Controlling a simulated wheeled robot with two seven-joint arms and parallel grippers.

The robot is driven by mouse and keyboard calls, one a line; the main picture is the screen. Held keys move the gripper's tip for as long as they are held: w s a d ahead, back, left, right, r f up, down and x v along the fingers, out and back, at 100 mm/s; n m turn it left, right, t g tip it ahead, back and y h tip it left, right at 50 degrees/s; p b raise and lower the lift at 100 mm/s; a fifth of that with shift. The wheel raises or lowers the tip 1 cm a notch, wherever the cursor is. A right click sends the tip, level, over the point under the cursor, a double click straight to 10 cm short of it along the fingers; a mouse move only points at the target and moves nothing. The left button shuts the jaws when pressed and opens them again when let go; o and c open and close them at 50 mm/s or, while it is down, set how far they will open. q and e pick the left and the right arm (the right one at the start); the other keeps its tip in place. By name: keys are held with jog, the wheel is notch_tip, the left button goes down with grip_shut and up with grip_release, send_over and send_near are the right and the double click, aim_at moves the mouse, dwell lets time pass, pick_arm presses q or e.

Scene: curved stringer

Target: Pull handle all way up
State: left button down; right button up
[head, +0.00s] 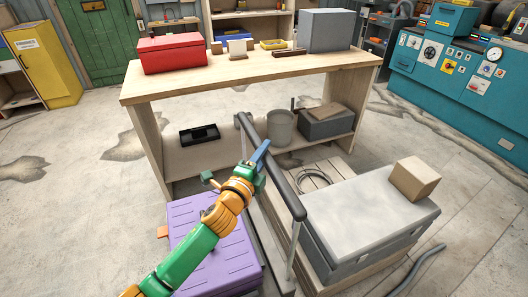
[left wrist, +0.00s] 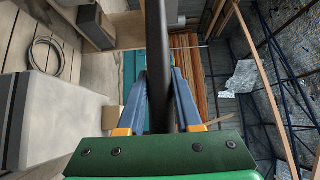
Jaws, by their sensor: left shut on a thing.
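The handle is a long dark grey bar (head: 285,185) on thin upright posts, running from near the workbench toward me in the head view. My left gripper (head: 261,153), with blue fingers and an orange and green wrist, is at the bar's upper middle part. In the left wrist view, the bar (left wrist: 158,45) passes between the two blue fingers of the left gripper (left wrist: 163,85), which are shut on it. The fingers hide part of the bar. My right gripper is in neither view.
A purple case (head: 190,222) lies left of the bar. A grey chest (head: 365,205) with a cardboard box (head: 415,178) on it stands to the right. A wooden workbench (head: 250,80) with a red toolbox (head: 172,53) is behind. Open floor (head: 90,200) lies at left.

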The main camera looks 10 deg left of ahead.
pick_arm(q)
jog(key=shift+r, duration=0.4)
jog(key=c, duration=0.6)
grip_release()
jog(key=shift+f, duration=0.1)
jog(key=shift+s, duration=0.1)
jog(key=shift+s+a+f, duration=0.1)
jog(key=shift+s, duration=0.3)
jog(key=s, duration=0.3)
jog(key=s+a, duration=0.1)
jog(key=s, duration=0.2)
jog(key=shift+a, duration=0.1)
